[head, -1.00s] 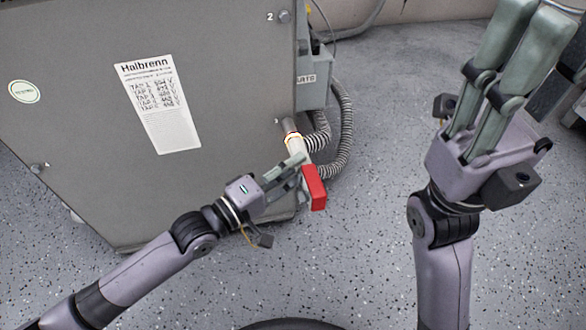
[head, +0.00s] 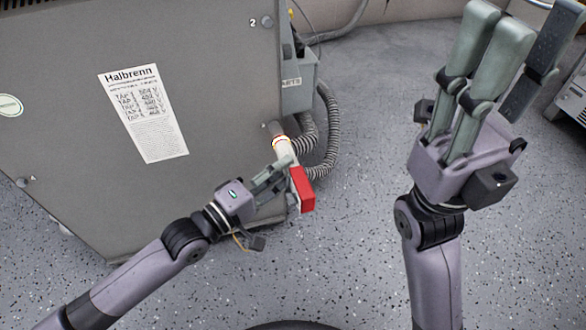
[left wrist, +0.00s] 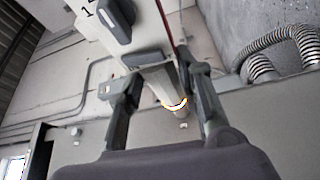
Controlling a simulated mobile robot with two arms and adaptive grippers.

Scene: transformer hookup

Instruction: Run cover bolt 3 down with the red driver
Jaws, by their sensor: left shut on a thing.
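The red driver has a pale body and a red block (head: 302,190) at its rear end. My left gripper (head: 280,166) is shut around its body, one finger on each side in the left wrist view (left wrist: 160,88). A glowing ring (head: 279,141) circles the driver near its front. Its front end is at the right edge of the grey cover (head: 215,60), below the bolt marked 2 (head: 267,22). Bolt 3 cannot be made out; whether the driver touches it is not clear. My right gripper (head: 510,35) is raised, open and empty, far right of the driver.
A grey box (head: 299,82) and ribbed conduits (head: 325,125) stand close to the right of the driver. The speckled floor (head: 350,240) between my arms is clear.

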